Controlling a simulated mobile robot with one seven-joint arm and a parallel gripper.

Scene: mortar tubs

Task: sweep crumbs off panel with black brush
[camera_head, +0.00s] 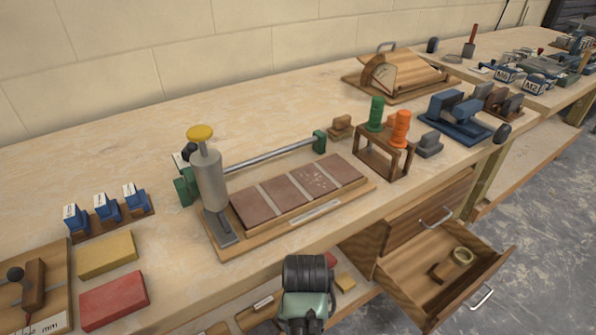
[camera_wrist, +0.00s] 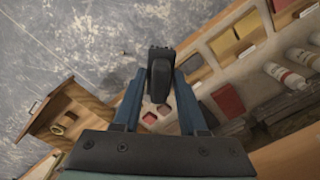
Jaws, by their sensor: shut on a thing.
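The panel (camera_head: 278,194) of brown tiles lies on a wooden board on the bench. Pale crumbs (camera_head: 314,180) show on one tile, right of its middle. In the wrist view my gripper (camera_wrist: 160,88) has its two blue fingers shut on a black thing that looks like the black brush (camera_wrist: 160,68). It extends beyond the fingertips, apart from any surface as far as I can tell. In the head view only part of my arm shows at the bottom; the fingers and brush cannot be made out there.
A grey cylinder with a yellow knob (camera_head: 201,132) stands at the panel's left end, with a rail (camera_head: 270,155) behind. An open drawer (camera_head: 440,265) juts out at right. Yellow (camera_head: 107,254) and red (camera_head: 114,300) blocks lie at left. A peg rack (camera_head: 385,155) stands right.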

